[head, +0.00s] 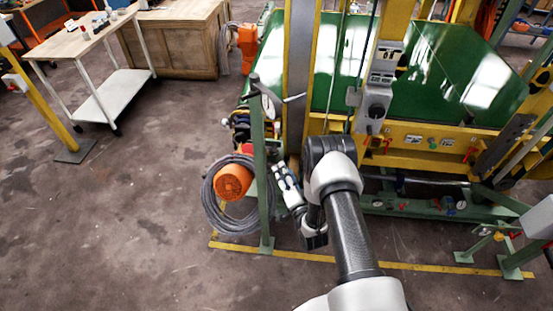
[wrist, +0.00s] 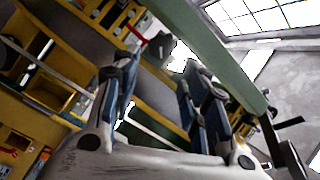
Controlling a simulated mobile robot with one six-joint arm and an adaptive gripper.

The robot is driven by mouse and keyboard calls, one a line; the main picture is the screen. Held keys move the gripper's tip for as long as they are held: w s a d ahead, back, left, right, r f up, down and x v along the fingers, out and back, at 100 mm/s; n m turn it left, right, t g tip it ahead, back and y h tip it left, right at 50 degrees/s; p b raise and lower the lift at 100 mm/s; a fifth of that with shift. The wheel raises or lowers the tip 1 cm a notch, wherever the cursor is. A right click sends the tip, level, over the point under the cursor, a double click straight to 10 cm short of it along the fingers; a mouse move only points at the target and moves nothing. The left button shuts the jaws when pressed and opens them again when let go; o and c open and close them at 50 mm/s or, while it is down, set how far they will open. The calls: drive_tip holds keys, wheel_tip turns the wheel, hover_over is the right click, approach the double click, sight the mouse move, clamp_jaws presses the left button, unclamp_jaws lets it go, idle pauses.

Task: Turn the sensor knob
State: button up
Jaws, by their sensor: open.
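I cannot tell for sure which part is the sensor knob. A grey control box (head: 381,75) on the yellow frame carries a dark round knob (head: 376,111). A green post (head: 263,180) with a round gauge and a lever at its top stands left of my arm. My gripper (head: 284,172) is low beside this post, partly hidden by my own arm. In the wrist view, its two blue-grey fingers (wrist: 165,78) are apart with nothing between them. A dark handle (wrist: 288,148) shows at the right of the wrist view, away from the fingers.
A coiled grey cable (head: 213,205) and an orange cylinder (head: 233,182) lie left of the post. The yellow frame (head: 430,135) and green machine rise behind my arm. A white-shelved trolley (head: 112,97) stands at upper left.

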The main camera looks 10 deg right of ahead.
sight(275, 154)
drive_tip(key=w, duration=0.2)
drive_tip(key=w+b, duration=0.1)
drive_tip(key=w, duration=0.2)
drive_tip(key=w+a, duration=0.1)
drive_tip(key=w, duration=0.2)
drive_tip(key=shift+w+a+b, duration=0.1)
drive_tip(key=shift+w+b, duration=0.15)
drive_tip(key=shift+b, duration=0.05)
drive_tip(key=shift+c, duration=0.6)
drive_tip(key=c, duration=0.7)
drive_tip(key=shift+o, duration=0.2)
drive_tip(key=shift+f+m+b, duration=0.25)
drive_tip(key=shift+m+b, duration=0.05)
drive_tip(key=shift+b, duration=0.7)
drive_tip(key=shift+r+m+t+y+b, duration=0.15)
drive_tip(key=shift+m+t+y+b, duration=0.15)
drive_tip(key=shift+t+b, duration=0.1)
